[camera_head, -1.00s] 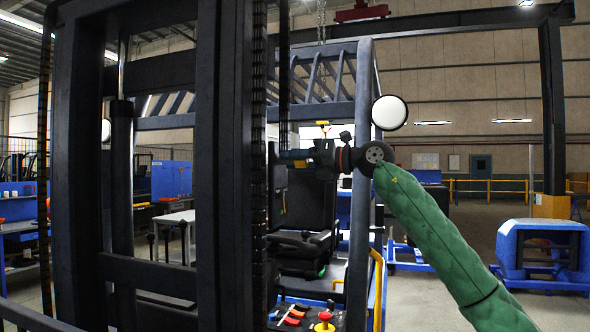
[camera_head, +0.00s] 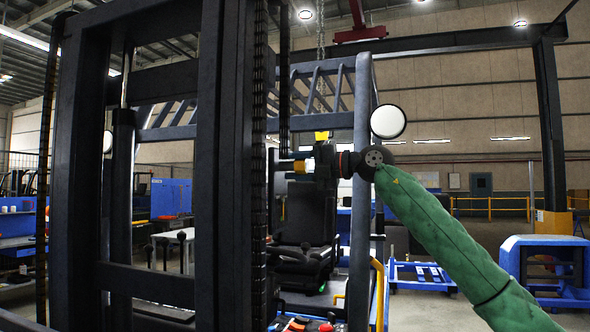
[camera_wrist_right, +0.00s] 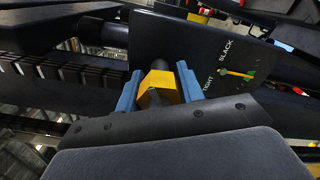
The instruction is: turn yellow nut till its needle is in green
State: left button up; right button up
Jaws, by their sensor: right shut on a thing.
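The yellow nut (camera_wrist_right: 157,86) sits between the two blue fingers of my right gripper (camera_wrist_right: 158,88) in the right wrist view. The fingers are shut on it, one on each side. Beside it is a dark plate (camera_wrist_right: 185,42) with a gauge marked SLACK and TIGHT. Its orange-yellow needle (camera_wrist_right: 236,73) has green marks near its ends; it is too small to tell exactly where it points. In the head view my right gripper (camera_head: 283,160) reaches leftward to the dark mast; the nut cannot be made out for sure there. My left gripper is not in view.
The tall dark mast upright (camera_head: 222,170) stands close in front and hides part of the scene. Behind it are a black seat (camera_head: 306,220) and a blue overhead frame (camera_head: 362,90). A blue stand (camera_head: 545,265) is at the right, with open floor around it.

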aim_at(307, 166)
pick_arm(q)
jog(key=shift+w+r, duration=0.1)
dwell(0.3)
pick_arm(e)
jog(key=o, duration=1)
jog(key=shift+w, duration=0.1)
jog(key=shift+d, duration=0.15)
jog(key=shift+d+f, duration=0.1)
jog(key=shift+d, duration=0.15)
jog(key=b+v, duration=0.3)
jog(key=v, duration=0.3)
jog(key=shift+d, duration=0.1)
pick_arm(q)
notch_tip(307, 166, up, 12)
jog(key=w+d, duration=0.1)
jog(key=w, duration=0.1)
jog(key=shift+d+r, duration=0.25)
pick_arm(e)
jog(key=shift+s+d, duration=0.25)
jog(key=shift+d, duration=0.15)
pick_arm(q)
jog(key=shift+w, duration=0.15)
